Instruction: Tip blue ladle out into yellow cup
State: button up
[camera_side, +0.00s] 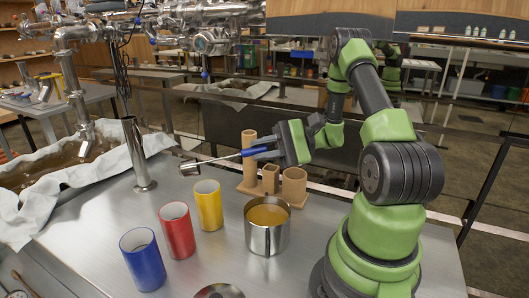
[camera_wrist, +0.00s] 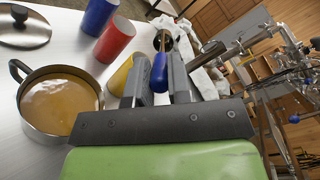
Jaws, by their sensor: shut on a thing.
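My gripper (camera_side: 262,148) is shut on the blue handle (camera_side: 256,151) of the ladle, above the table. In the wrist view the gripper (camera_wrist: 158,90) has the blue handle (camera_wrist: 159,73) between its fingers. The ladle's metal bowl (camera_side: 190,168) is at the left end of its rod, just above and left of the yellow cup's rim in the side view. What the bowl holds cannot be seen. The yellow cup (camera_side: 208,206) stands upright on the table; in the wrist view the yellow cup (camera_wrist: 119,78) is partly hidden by a finger.
A red cup (camera_side: 177,231) and a blue cup (camera_side: 143,261) stand left of the yellow cup. A metal pot (camera_side: 267,241) of amber syrup is to its right. A lid (camera_side: 219,292) lies in front. A brown holder (camera_side: 270,181) stands behind, a metal pipe (camera_side: 136,152) back left.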

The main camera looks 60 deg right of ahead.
jog(key=shift+w+a+r+g+h, duration=0.25)
jog(key=shift+r+g+h, duration=0.1)
jog(key=shift+r, duration=0.2)
jog(key=shift+w+a+r+g+h, duration=0.1)
jog(key=shift+w+r+g+h, duration=0.15)
jog(key=shift+r, duration=0.25)
jog(key=shift+w+a+r+g+h, duration=0.2)
jog(key=shift+r+g+h, duration=0.2)
jog(key=shift+r, duration=0.15)
jog(key=shift+w+a+r+m+g+h, duration=0.15)
jog(key=shift+w+a+r+g+h, duration=0.15)
jog(key=shift+r, duration=0.25)
jog(key=shift+w+a+r+m+g+h, duration=0.1)
jog(key=shift+w+a+r+g+h, duration=0.1)
jog(key=shift+w+r+g+h, duration=0.25)
jog(key=shift+w+a+r+m+g+h, duration=0.15)
jog(key=shift+w+a+r+g+h, duration=0.15)
jog(key=shift+r, duration=0.35)
jog(key=shift+w+a+r+g+h, duration=0.4)
jog(key=shift+w+r+g+h, duration=0.05)
jog(key=shift+w+r+g, duration=0.25)
jog(key=w+a+r+m+g+h, duration=0.1)
jog(key=w+a+r+g+h, duration=0.4)
jog(key=w+a+g, duration=0.1)
jog(key=shift+w+r+g, duration=0.3)
jog(key=shift+w+g, duration=0.15)
jog(key=shift+w, duration=0.85)
